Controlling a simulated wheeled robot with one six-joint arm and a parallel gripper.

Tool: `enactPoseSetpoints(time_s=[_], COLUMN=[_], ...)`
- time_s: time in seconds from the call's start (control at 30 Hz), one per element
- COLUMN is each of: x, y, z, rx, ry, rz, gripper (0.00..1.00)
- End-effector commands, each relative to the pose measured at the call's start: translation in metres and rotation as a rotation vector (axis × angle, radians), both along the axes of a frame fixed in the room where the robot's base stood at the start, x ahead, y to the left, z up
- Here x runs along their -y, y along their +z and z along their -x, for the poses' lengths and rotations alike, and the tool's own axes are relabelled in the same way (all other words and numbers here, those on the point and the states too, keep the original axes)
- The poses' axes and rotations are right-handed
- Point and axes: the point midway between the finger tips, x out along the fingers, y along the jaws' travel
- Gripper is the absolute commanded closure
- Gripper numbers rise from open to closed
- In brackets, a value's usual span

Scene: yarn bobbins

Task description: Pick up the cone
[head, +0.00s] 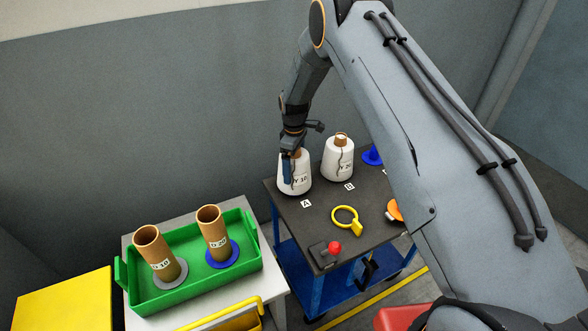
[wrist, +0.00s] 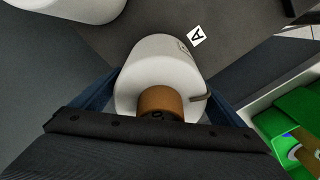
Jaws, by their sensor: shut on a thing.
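A white yarn cone (head: 293,178) marked with a "Y 10" style label stands upright on the dark table top (head: 318,230), behind the letter card A (head: 306,204). My gripper (head: 289,166) is shut on this cone, its blue fingers on the cone's sides. In the wrist view the same white cone (wrist: 160,65) with its brown core tip (wrist: 160,101) sits between the two blue fingers (wrist: 165,108). A second white cone (head: 338,160) marked "Y 20" stands beside it, behind the letter card B (head: 350,187). I cannot tell whether the held cone touches the table.
A green tray (head: 190,290) holds two brown tubes on grey and blue discs, on a light table at left. A yellow ring tool (head: 346,219), a red button (head: 334,248) and an orange item (head: 394,210) lie on the dark table. A blue piece (head: 372,156) stands behind.

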Motion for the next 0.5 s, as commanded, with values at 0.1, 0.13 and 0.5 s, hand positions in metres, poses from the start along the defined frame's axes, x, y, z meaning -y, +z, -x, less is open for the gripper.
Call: enactPoseSetpoints(time_s=[0.1, 0.13, 0.5], x=[0.000, 0.000, 0.000], y=[0.015, 0.019, 0.068], z=[-0.001, -0.002, -0.001], rx=[0.004, 0.005, 0.004], ry=[0.000, 0.000, 0.000], rz=[-0.001, -0.001, -0.001], gripper=[0.49, 0.49, 0.49])
